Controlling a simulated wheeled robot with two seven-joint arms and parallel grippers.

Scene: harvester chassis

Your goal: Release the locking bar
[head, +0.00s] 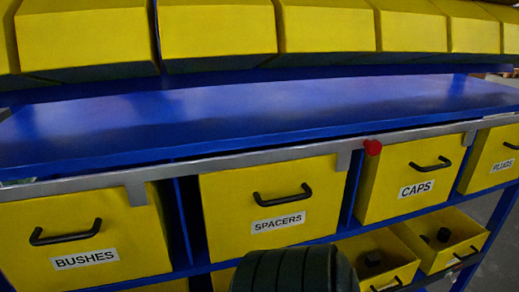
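The grey locking bar (235,160) runs along the front edge of the blue shelf, above a row of yellow drawers. Its short tabs hang down over the front right corners of the BUSHES drawer (85,235), the SPACERS drawer (235,197) and the CAPS drawer (395,165). A red knob (373,147) sits on the bar between SPACERS and CAPS. The drawers look shut, each with a black handle. Neither of my grippers is in view.
The blue shelf top (260,110) is bare. Yellow bins (325,25) line the back. The PLUGS drawer (494,160) is at the right. Open yellow bins (440,232) with dark parts sit below. A dark ribbed shape, unclear, covers the bottom middle.

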